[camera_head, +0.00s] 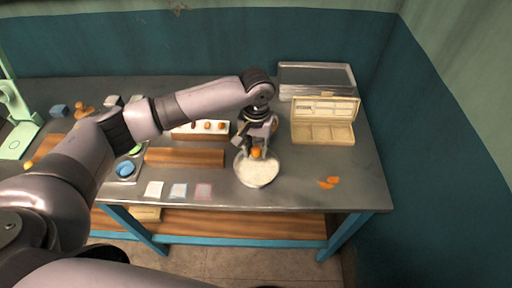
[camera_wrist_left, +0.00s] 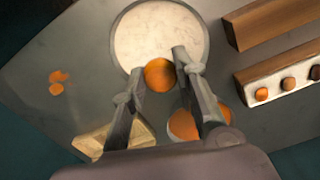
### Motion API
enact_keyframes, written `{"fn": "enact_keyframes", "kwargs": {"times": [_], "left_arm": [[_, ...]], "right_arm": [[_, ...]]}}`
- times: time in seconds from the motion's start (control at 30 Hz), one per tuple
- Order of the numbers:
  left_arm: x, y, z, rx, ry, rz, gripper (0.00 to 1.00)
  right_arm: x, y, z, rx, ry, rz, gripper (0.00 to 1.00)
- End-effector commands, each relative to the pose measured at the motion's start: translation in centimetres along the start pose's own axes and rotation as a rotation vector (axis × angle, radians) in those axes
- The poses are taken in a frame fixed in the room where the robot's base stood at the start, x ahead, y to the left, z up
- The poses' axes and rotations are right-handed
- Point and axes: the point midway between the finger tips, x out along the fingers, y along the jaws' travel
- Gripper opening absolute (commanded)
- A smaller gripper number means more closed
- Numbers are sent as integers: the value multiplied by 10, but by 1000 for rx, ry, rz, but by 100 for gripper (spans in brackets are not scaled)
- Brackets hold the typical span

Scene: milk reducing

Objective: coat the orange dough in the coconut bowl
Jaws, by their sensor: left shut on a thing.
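The coconut bowl (camera_head: 257,175) is a round bowl of white flakes near the front right of the table. It also shows at the top of the left wrist view (camera_wrist_left: 150,27). My left gripper (camera_head: 257,150) points down over the bowl's back edge. It is shut on the orange dough (camera_wrist_left: 160,73), a small ball between its fingertips, which also shows in the head view (camera_head: 256,152). The ball overlaps the bowl's rim in the wrist view; whether it touches the flakes I cannot tell. My right gripper is not in view.
An open beige compartment box (camera_head: 323,131) stands right of the bowl. Loose orange pieces (camera_head: 329,183) lie at the front right. A white tray with several balls (camera_head: 184,129) and a wooden block (camera_head: 184,158) are to the left. Small cards (camera_head: 178,190) lie along the front edge.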

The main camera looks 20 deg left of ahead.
Motion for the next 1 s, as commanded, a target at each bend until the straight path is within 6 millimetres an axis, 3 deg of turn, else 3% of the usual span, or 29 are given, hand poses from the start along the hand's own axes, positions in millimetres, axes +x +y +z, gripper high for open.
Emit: {"fn": "enact_keyframes", "kwargs": {"times": [0.53, 1.0], "left_arm": [[37, 0, 0, -1, 1, 0, 8], [72, 0, 1, -1, -1, 1, 8]], "right_arm": [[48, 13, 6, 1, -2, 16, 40], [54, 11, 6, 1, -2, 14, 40]]}}
